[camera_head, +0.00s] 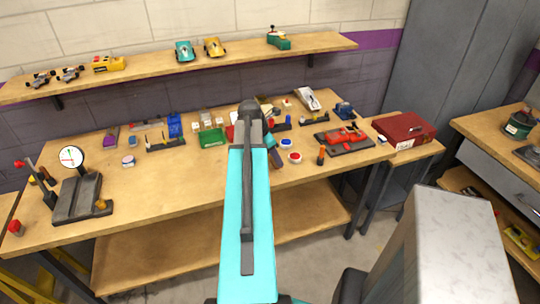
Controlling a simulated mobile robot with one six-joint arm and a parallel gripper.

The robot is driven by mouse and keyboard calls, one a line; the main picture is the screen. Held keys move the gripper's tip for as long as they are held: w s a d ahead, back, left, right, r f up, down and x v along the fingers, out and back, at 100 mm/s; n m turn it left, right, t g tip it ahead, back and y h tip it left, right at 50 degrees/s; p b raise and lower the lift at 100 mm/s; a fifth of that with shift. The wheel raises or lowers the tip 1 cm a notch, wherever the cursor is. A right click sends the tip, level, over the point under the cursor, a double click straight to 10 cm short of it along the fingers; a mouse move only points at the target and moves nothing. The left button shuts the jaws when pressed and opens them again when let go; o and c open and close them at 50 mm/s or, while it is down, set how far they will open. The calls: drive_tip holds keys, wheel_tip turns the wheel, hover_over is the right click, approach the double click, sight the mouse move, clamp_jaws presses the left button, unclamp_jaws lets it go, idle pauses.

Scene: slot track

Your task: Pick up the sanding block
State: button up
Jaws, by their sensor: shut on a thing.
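My teal arm rises through the middle of the view and reaches over the workbench (140,205). My gripper's fingers are hidden behind the arm, so neither they nor anything between them shows. I cannot pick out the sanding block for certain. Several small items lie on the bench close to both sides of the arm, and the arm covers part of that area.
A dial gauge stand (78,190) is at the bench's left end. A red car (345,138) on a dark plate and a red case (405,130) are to the right. A shelf (150,73) with model cars runs above.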

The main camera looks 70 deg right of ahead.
drive_tip(key=s+a+r+b, duration=0.1)
drive_tip(key=s+a+b, duration=0.1)
drive_tip(key=s+a, duration=0.4)
drive_tip(key=s, duration=0.3)
drive_tip(key=shift+a+b, duration=0.3)
